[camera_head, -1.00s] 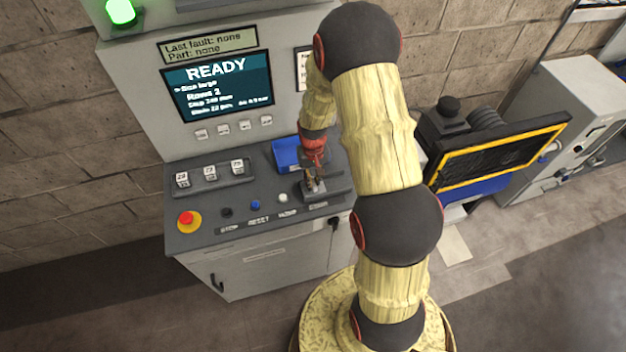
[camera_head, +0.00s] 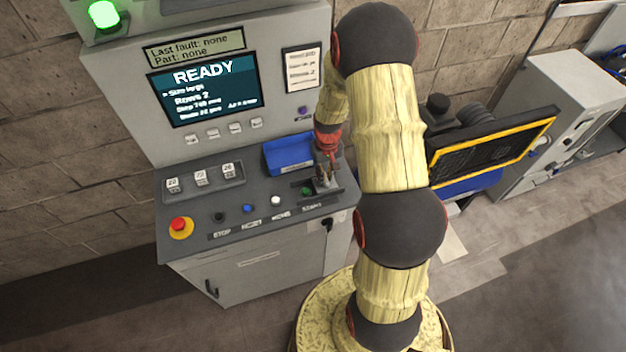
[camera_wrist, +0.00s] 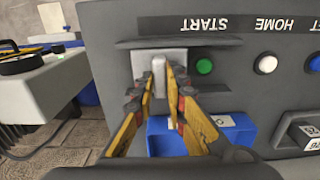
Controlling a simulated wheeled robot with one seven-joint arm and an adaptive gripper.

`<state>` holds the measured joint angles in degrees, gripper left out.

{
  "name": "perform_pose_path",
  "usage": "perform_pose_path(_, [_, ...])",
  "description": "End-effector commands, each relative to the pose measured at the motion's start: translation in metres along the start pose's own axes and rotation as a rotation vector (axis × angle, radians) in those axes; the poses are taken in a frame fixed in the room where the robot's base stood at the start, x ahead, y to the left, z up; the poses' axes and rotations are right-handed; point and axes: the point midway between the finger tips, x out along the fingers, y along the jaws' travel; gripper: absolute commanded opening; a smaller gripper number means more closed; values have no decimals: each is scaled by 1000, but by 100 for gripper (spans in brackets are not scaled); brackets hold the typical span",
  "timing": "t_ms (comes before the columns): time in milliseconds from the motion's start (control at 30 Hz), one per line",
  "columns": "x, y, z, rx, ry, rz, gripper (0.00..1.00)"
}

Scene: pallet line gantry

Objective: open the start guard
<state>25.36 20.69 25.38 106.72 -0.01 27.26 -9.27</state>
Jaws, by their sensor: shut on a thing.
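The start guard (camera_wrist: 142,65) is a light grey sliding plate with an upright tab, between two dark rails in the wrist view. It stands beside the green start button (camera_wrist: 204,66), which is uncovered. The START label (camera_wrist: 205,23) shows upside down there. My gripper (camera_wrist: 168,92) is shut on the guard's tab, one finger on each side. In the head view the guard (camera_head: 328,187) is at the right end of the panel, right of the green button (camera_head: 307,191). My gripper (camera_head: 325,178) points down onto it; its fingertips are small there.
A blue tray (camera_head: 288,154) sits behind the guard on the console. White, blue and black buttons and a red emergency stop (camera_head: 180,226) lie to the left. The screen (camera_head: 205,88) reads READY. A yellow-framed dark panel (camera_head: 495,145) stands right of my arm.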

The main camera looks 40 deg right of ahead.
Motion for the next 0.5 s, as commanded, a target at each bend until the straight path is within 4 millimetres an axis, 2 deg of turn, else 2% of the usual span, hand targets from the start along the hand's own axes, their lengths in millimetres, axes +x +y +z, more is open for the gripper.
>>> perform_pose_path(100, [0,6,-1,-1,3,0,0])
perform_pose_path(333, [-1,5,-1,-1,3,0,0])
perform_pose_path(367, [-1,5,-1,-1,3,0,14])
perform_pose_path(500, [-1,5,-1,-1,2,0,22])
